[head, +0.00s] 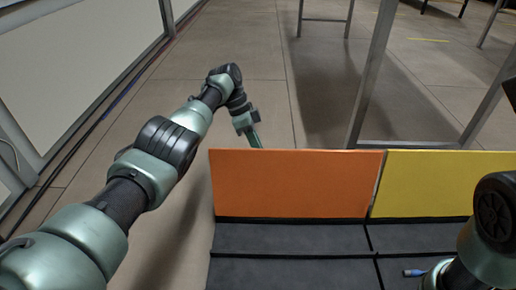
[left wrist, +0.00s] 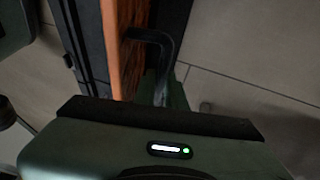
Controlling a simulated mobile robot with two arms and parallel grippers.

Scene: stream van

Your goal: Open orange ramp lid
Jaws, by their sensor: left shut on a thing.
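The orange ramp lid (head: 295,184) shows its broad face in the middle of the head view, next to a yellow lid (head: 445,184). It looks upright above a dark ramp surface (head: 290,239). My left arm reaches around its left side, and my left gripper (head: 255,141) is at its far side, with the fingertips hidden behind its top edge. In the left wrist view a black handle (left wrist: 158,38) projects from the lid's orange edge (left wrist: 130,45). My left gripper is shut on this handle, though the contact is dark. My right gripper is out of view.
Part of my right arm is at the right edge of the head view. A blue-tipped connector (head: 414,272) lies on the dark surface at lower right. A metal frame (head: 372,80) stands behind the lids.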

